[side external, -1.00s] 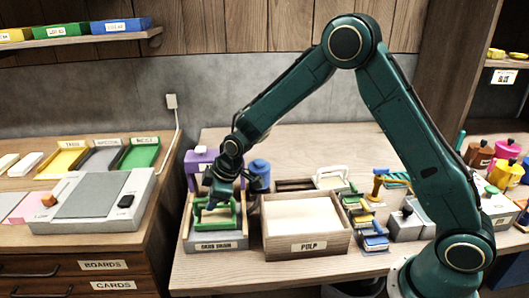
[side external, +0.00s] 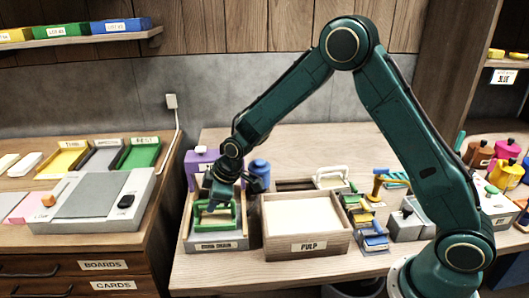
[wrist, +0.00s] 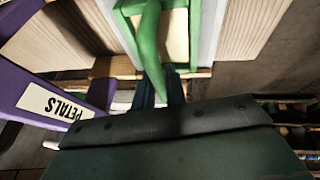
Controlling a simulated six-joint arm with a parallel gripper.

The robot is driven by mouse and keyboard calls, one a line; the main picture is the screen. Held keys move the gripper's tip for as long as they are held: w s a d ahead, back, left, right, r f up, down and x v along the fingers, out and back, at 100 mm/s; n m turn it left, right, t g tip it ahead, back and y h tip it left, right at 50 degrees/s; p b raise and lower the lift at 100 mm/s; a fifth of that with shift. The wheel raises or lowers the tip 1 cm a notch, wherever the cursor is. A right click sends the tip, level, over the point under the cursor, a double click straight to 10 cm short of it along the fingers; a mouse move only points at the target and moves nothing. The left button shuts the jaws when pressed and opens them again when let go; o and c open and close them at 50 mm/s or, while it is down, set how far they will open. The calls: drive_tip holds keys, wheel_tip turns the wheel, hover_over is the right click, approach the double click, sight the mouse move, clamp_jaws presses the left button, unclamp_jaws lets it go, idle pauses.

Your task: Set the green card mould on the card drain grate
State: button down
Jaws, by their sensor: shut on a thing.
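The green card mould (side external: 213,218) is a rectangular frame with an arched green handle, at the left of the bench. My gripper (side external: 220,200) is shut on its handle from above. The card drain grate (side external: 216,245), a grey-topped wooden box labelled for cards, lies directly under the mould. The mould looks level and within the box outline; whether it touches the grate is hard to tell. In the wrist view the green mould (wrist: 152,40) shows its handle running between my fingers (wrist: 158,92), with a pale sheet area inside the frame.
The pulp vat (side external: 302,226) stands close to the right of the drain. A purple petals box (side external: 199,165) and a blue jar (side external: 260,172) stand just behind. Small coloured moulds (side external: 368,225) sit right of the vat.

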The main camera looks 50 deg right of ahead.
drive_tip(key=shift+f, duration=0.1)
drive_tip(key=c, duration=1.4)
unclamp_jaws()
drive_tip(key=shift+o, duration=0.2)
drive_tip(key=v, duration=1.4)
drive_tip(key=shift+s, duration=0.15)
